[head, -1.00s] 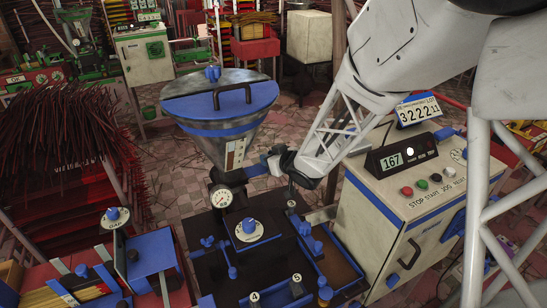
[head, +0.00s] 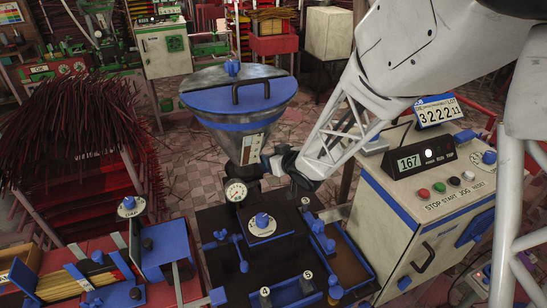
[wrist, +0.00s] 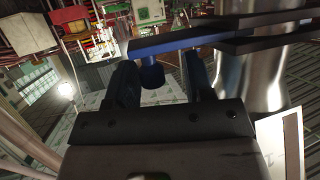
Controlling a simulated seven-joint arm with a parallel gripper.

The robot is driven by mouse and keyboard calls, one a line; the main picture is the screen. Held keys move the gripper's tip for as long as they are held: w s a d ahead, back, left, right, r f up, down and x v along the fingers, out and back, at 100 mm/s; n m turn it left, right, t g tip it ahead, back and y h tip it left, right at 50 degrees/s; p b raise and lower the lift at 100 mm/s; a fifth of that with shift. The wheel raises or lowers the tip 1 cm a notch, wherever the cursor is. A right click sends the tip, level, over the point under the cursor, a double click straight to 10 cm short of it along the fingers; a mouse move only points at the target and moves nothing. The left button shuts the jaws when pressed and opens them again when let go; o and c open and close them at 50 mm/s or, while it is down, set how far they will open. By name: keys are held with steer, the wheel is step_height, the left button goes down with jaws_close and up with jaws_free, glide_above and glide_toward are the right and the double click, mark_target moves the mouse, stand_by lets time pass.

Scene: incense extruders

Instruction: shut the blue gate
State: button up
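The blue gate (wrist: 178,43) is a flat bar at the neck of the metal hopper (head: 248,148). In the wrist view it runs across the top, with a round blue knob (wrist: 152,74) hanging below its left end. In the head view only a little blue (head: 266,162) shows between the neck and my gripper (head: 284,164). In the wrist view my gripper (wrist: 160,78) has its two dark fingers apart, one on each side of the knob. The knob is nearer the left finger; I cannot tell whether it touches. My gripper hides the gate's outer end in the head view.
A pressure gauge (head: 236,191) stands below the neck, over the dark machine top with its blue dial (head: 262,224). A control cabinet (head: 405,215) stands close on the right. Red incense bundles (head: 80,140) fill the left.

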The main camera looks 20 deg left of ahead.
steer(key=shift+w+d, duration=0.1)
stand_by(0.3)
steer(key=shift+w+d, duration=1.9)
steer(key=shift+d, duration=0.05)
steer(key=shift+s+d+r+m+t+h, duration=0.85)
steer(key=shift+d+r, duration=1.65)
steer(key=shift+d, duration=1.65)
steer(key=shift+s+d+r+m+t+h, duration=0.5)
steer(key=shift+s+d+r+m+h, duration=0.75)
steer(key=shift+d+r, duration=2.1)
steer(key=shift+s+d+r+m+t+h, duration=0.7)
steer(key=shift+d+r+h, duration=0.85)
steer(key=shift+d, duration=3.4)
steer(key=shift+r, duration=0.15)
